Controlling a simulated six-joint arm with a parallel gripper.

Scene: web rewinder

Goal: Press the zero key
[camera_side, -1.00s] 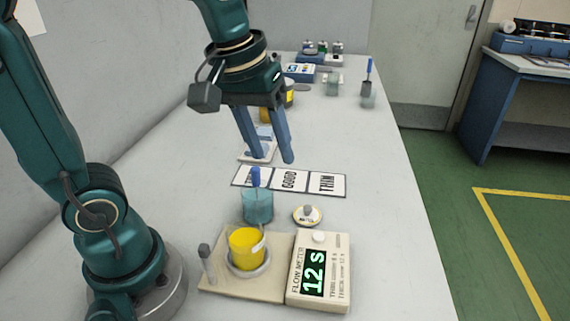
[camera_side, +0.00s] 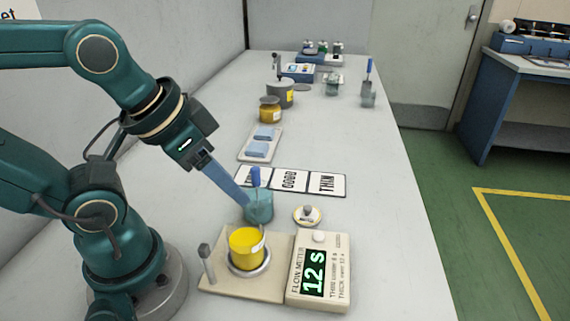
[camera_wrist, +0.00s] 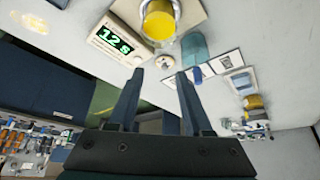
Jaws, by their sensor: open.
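The flow meter (camera_side: 318,272) is a cream box at the front of the table, its green display reading 12 s. It also shows in the wrist view (camera_wrist: 113,40). A round white button (camera_side: 319,237), which looks like the zero key, sits at its far end; no label on it is legible. My gripper (camera_side: 243,204) is left of and beyond the meter, tilted down, its fingers overlapping the teal cup in the side view. Whether they touch the cup cannot be told. In the wrist view the fingers (camera_wrist: 160,76) are apart with nothing between them.
A yellow cup (camera_side: 246,242) sits in a ring on the cream stand (camera_side: 222,281) beside the meter. The teal cup (camera_side: 259,206) with a blue-handled tool is behind it. A small round disc with a knob (camera_side: 308,215) lies beyond the button. Label cards (camera_side: 290,180) lie farther back.

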